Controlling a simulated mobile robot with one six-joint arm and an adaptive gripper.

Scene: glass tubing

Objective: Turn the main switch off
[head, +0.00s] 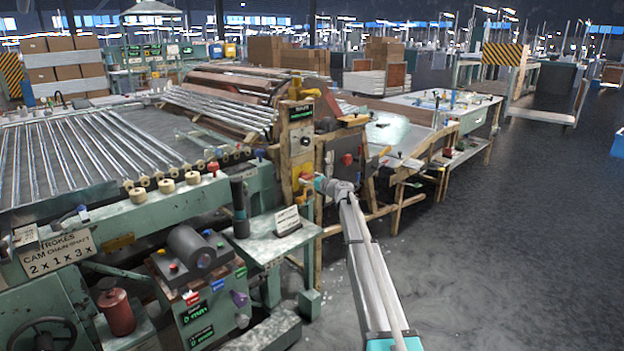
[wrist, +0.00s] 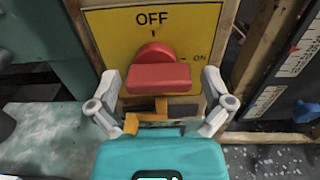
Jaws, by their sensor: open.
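The main switch is a red handle (wrist: 158,77) on a round red base, mounted on a yellow plate (wrist: 110,32) marked OFF at the top and ON at the right. The handle's bar lies level across the plate, in line with the ON side rather than upright toward OFF. My gripper (wrist: 161,82) is open, with one finger on each side of the handle; whether either finger touches it I cannot tell. In the head view my gripper (head: 317,183) is at the yellow plate (head: 303,172) on the wooden post, and it partly hides the switch.
A green machine bed with glass tubes (head: 80,155) stands at the left. A small green table with a sign (head: 287,220) is just left of the post. A dark panel with a red knob (head: 347,160) is close on the right. The floor at right (head: 500,230) is clear.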

